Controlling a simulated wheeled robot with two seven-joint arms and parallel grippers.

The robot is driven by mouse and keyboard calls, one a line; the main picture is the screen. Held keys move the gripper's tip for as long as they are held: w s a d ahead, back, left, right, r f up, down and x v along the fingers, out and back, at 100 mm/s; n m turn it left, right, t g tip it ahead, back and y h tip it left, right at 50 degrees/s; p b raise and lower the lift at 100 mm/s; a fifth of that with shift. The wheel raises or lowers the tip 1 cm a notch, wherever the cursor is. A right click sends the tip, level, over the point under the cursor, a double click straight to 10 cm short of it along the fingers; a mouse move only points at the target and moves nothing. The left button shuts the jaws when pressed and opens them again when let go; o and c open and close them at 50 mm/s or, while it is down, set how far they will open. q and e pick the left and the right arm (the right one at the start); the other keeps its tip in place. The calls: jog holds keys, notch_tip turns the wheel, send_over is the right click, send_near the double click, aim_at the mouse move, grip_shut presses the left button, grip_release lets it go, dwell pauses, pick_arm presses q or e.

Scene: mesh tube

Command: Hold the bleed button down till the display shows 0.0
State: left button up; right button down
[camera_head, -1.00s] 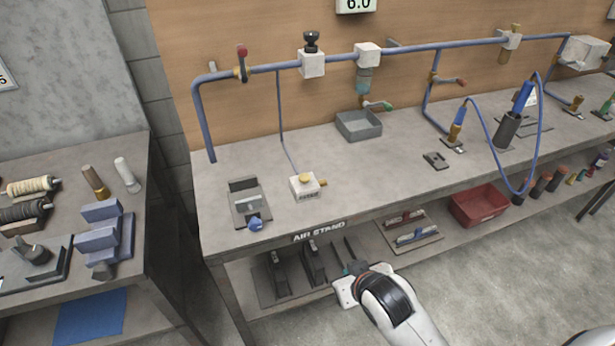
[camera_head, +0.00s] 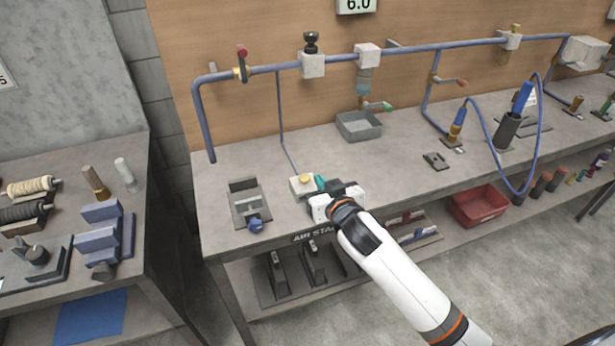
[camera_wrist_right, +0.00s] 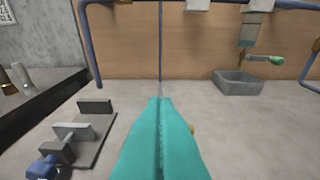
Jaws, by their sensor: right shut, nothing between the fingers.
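The bleed block is a small white box with a yellow button (camera_head: 305,178) on top, on the front left of the air stand bench. A thin blue line runs down to it from the pipe. The display (camera_head: 357,5) at the top edge reads 6.0. My right gripper (camera_head: 320,182) has teal fingers, closed together and empty, just right of the button at about its height; I cannot tell whether they touch the block. In the right wrist view the closed fingers (camera_wrist_right: 160,135) hide most of the block, and only a bit of brass shows beside them. My left gripper is not in view.
A grey fixture with a blue knob (camera_head: 255,225) stands left of the block. A grey tray (camera_head: 358,126) sits behind on the right. A red-handled valve (camera_head: 242,65) and a black-knobbed regulator (camera_head: 311,60) are on the pipe above. The bench between block and tray is clear.

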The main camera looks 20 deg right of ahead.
jog(key=p, duration=0.2)
send_over(304, 178)
jog(key=s, duration=0.2)
notch_tip(304, 178, down, 2)
jog(key=shift+d+f, duration=0.1)
jog(key=shift+d, duration=0.05)
notch_tip(304, 178, down, 3)
jog(key=shift+f, duration=0.55)
jog(key=shift+f, duration=0.1)
